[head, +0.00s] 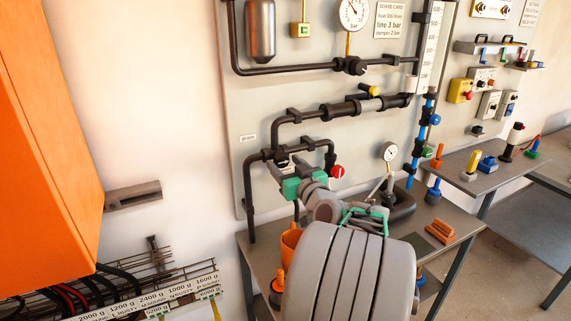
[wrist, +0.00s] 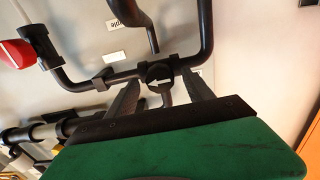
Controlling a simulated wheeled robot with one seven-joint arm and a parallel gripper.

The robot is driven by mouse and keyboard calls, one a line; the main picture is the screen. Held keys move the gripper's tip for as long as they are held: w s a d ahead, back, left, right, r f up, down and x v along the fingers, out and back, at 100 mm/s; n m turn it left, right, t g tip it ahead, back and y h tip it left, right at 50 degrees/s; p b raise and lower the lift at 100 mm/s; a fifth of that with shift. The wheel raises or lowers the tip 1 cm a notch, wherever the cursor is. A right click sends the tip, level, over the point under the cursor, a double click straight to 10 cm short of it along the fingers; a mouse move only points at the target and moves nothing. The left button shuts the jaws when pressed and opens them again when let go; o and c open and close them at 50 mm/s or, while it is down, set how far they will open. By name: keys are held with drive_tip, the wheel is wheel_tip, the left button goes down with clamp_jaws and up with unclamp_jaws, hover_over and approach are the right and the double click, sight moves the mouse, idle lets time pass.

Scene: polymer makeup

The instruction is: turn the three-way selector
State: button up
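The three-way selector (wrist: 160,71) is a round black knob with a pale arrow and a short lever, set on a dark pipe in the wrist view. My gripper (wrist: 162,80) is open, its two dark fingers apart on either side of the selector's lever. I cannot tell whether either finger touches it. In the head view my gripper (head: 284,170) is at the pipe on the lower left of the grey panel (head: 290,95), and it hides most of the selector there.
A red valve handle (head: 337,171) sits just right of my gripper; it is also in the wrist view (wrist: 16,52). Dark pipes (head: 290,115) run above. An orange cabinet (head: 45,150) stands at left.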

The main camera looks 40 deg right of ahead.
clamp_jaws()
idle(0.5)
drive_tip(key=shift+m, duration=0.5)
drive_tip(key=m+b, duration=0.1)
drive_tip(key=m, duration=0.1)
drive_tip(key=shift+f+m, duration=0.1)
drive_tip(key=shift+m, duration=0.3)
drive_tip(key=m, duration=0.7)
drive_tip(key=m+p, duration=0.1)
drive_tip(key=m, duration=0.1)
drive_tip(key=shift+r+m, duration=0.2)
drive_tip(key=shift+m, duration=0.2)
drive_tip(key=shift+m+p, duration=0.7)
drive_tip(key=shift+m, duration=0.8)
drive_tip(key=shift+f, duration=0.1)
